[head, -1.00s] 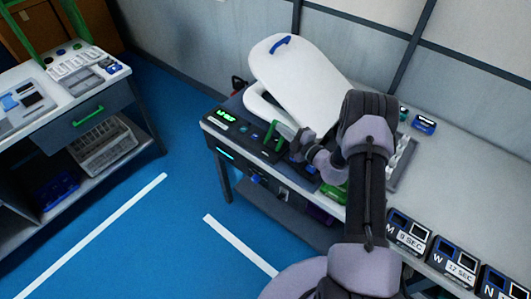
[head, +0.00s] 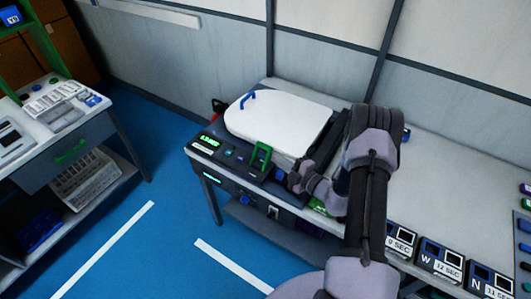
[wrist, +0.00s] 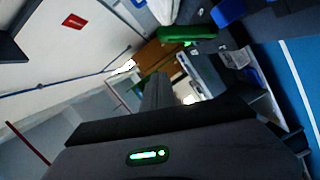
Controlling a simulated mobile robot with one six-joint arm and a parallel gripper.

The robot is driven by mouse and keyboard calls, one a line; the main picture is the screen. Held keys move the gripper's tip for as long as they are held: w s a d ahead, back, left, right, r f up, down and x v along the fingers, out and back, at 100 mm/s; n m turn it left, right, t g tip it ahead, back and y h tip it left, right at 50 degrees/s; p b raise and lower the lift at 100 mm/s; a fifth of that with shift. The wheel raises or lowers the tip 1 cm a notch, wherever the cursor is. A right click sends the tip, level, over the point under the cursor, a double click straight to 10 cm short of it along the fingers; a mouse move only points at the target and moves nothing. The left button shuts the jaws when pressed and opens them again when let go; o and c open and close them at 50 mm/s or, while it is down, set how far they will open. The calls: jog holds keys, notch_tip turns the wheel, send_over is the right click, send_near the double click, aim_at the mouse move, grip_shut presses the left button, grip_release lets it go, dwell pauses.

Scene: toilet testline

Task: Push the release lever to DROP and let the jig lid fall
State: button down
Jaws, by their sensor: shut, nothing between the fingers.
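The white jig lid (head: 280,122) lies down, nearly flat, on the jig at the left end of the bench in the head view. It has a blue handle (head: 247,99) at its far left edge. The green release lever (head: 261,157) stands on the dark control panel (head: 232,158) in front of the lid. My gripper (head: 296,181) is shut and empty, just right of the lever and apart from it. A green bar, apparently the lever, shows in the wrist view (wrist: 187,33). The lever's label cannot be read.
A lit green display (head: 205,141) sits at the panel's left end. Several labelled timer boxes (head: 440,260) line the bench's front right edge. Another bench (head: 75,140) stands at the left, with blue floor between. A green item (head: 322,207) lies below my gripper.

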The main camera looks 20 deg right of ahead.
jog(key=v, duration=0.2)
jog(key=shift+s+a+r, duration=0.1)
jog(key=shift+s+r, duration=0.05)
jog(key=shift+s, duration=0.35)
